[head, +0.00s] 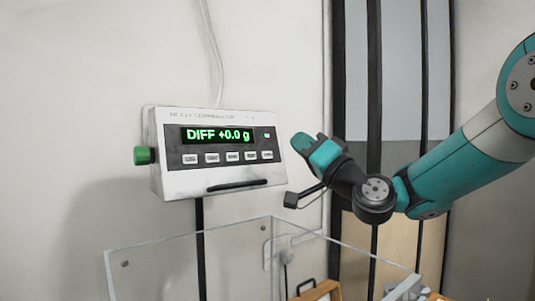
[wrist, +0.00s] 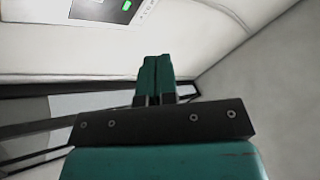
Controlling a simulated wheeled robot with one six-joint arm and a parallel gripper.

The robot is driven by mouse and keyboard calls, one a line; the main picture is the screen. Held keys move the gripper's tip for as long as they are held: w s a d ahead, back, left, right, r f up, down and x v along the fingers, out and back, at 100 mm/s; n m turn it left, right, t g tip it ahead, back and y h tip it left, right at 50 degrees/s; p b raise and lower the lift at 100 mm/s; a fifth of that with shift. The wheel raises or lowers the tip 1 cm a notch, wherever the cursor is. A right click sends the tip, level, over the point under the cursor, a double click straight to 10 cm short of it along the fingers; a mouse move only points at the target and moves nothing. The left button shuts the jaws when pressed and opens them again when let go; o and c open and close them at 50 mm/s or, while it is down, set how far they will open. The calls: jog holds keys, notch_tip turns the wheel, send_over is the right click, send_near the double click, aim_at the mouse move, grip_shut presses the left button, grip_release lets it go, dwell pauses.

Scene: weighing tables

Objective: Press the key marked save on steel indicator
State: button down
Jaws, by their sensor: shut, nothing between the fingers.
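The steel indicator (head: 170,183) is a pale box on the wall with a lit green display reading "DIFF +0.0 g". Below the display is a row of several small light keys (head: 233,156); their labels are too small to read, so I cannot tell which is save. A green knob (head: 145,155) sits on its left side. My gripper (head: 298,143) is shut and empty, just right of the indicator and apart from it. In the wrist view my gripper (wrist: 156,62) shows two teal fingers together. Part of the indicator (wrist: 97,14) shows at the top left there.
A clear glass-walled enclosure (head: 155,262) stands below the indicator. A wooden thing with a dark handle (head: 318,291) lies at the bottom. A cable (head: 213,50) runs up the wall from the indicator. Dark vertical frame bars (head: 374,80) stand behind my arm. The space in front of the keys is clear.

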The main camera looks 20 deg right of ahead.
jog(key=shift+w+a+f+p, duration=0.3)
jog(key=shift+w+a, duration=0.15)
jog(key=shift+w, duration=0.55)
jog(key=shift+w+a+f+p, duration=0.25)
jog(key=shift+w+a+f, duration=0.15)
jog(key=shift+w, duration=0.65)
jog(key=shift+w+a+f+p, duration=0.3)
jog(key=shift+w+a, duration=0.15)
jog(key=shift+w, duration=0.55)
jog(key=shift+w+a, duration=0.2)
jog(key=shift+w, duration=0.15)
jog(key=shift+w+a+f, duration=0.1)
jog(key=shift+w+f, duration=0.05)
jog(key=shift+w, duration=0.15)
dwell(0.3)
jog(key=shift+s, duration=0.1)
jog(key=shift+s+d+r+b, duration=0.2)
jog(key=shift+s+d+b, duration=0.05)
jog(key=shift+s+b, duration=0.3)
jog(key=shift+s+d+r+b, duration=0.25)
jog(key=shift+s+d+b, duration=0.1)
jog(key=shift+s, duration=0.4)
jog(key=shift+s+d+r+b, duration=0.2)
jog(key=shift+s+d+b, duration=0.1)
jog(key=shift+s, duration=0.5)
jog(key=shift+s+d+r+b, duration=0.25)
jog(key=shift+s+d+b, duration=0.1)
jog(key=shift+s, duration=0.4)
